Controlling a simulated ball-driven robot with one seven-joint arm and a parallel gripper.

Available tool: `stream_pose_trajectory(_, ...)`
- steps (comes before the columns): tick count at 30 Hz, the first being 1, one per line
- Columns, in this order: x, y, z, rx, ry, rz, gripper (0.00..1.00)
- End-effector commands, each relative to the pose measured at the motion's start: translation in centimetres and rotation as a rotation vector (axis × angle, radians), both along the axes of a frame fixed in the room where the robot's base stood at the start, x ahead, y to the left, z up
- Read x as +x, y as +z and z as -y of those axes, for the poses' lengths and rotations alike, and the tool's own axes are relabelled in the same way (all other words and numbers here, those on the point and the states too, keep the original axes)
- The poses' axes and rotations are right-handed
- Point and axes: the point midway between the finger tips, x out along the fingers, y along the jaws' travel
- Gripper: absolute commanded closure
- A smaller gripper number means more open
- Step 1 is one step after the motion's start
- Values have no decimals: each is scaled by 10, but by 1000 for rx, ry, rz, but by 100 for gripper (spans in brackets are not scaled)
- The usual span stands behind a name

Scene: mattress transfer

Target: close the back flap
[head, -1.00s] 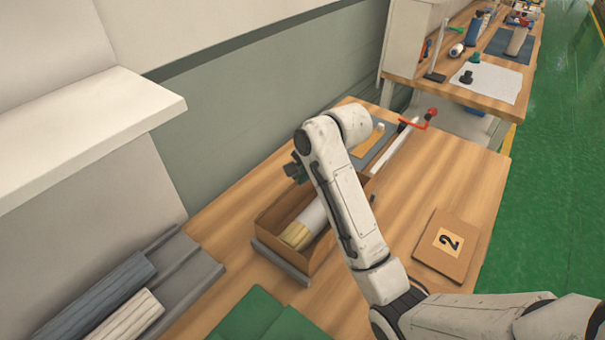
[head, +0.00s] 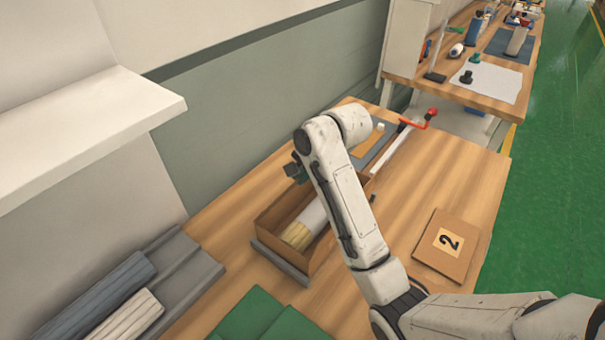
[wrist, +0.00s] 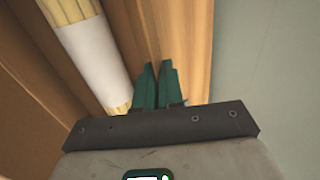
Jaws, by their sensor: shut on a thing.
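An open brown box (head: 322,255) stands on the wooden table. A white roll with pale yellow ends (head: 314,216) lies in it; the roll also shows in the wrist view (wrist: 92,55). My gripper (head: 297,172) is at the box's wall side, partly hidden behind my arm. In the wrist view, the green fingers of my gripper (wrist: 158,68) are close together, shut on the brown back flap (wrist: 188,38). The flap stands up beside the roll. My arm hides the far end of the box in the head view.
A grey strip (head: 279,262) lies along the box's near end. A red-handled tool (head: 417,122) lies behind my arm. Grey trays with rolls (head: 115,290) and green pads (head: 262,318) are in front. The grey wall is close behind.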

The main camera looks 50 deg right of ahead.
Motion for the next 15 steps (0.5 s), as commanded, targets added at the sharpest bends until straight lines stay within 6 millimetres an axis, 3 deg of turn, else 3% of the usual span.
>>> stream_pose_trajectory(7,-2,-3,-1,5,2,29,100)
stream_pose_trajectory(15,-16,-15,-1,13,0,249,100)
